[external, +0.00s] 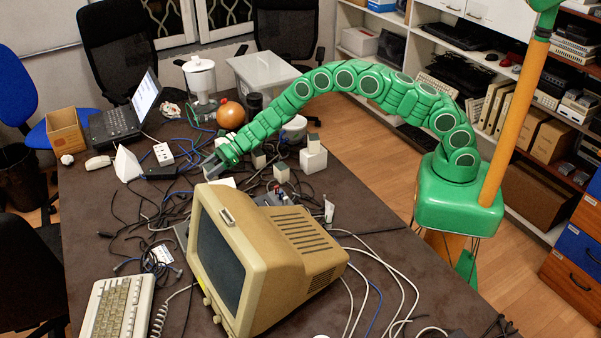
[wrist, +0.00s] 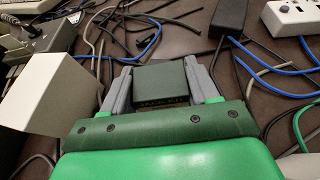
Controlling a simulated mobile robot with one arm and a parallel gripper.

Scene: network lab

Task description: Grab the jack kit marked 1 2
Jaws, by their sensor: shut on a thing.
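My gripper (wrist: 162,85) has its two grey fingers on either side of a small box with a dark green top (wrist: 160,82), and it is shut on this box. Faint lettering shows on the box's near side, partly hidden by my gripper's edge; I cannot read a number on it. In the external view my gripper (external: 212,164) is low over the cable-strewn table, left of the white boxes. The held box cannot be made out clearly there.
A white box (wrist: 48,92) stands close left of my gripper. More small boxes (external: 313,159) stand to the right on the table (external: 375,195). A beige monitor (external: 285,255) is in front. A power strip (wrist: 297,17), black adapter (wrist: 229,18) and loose cables lie beyond my gripper.

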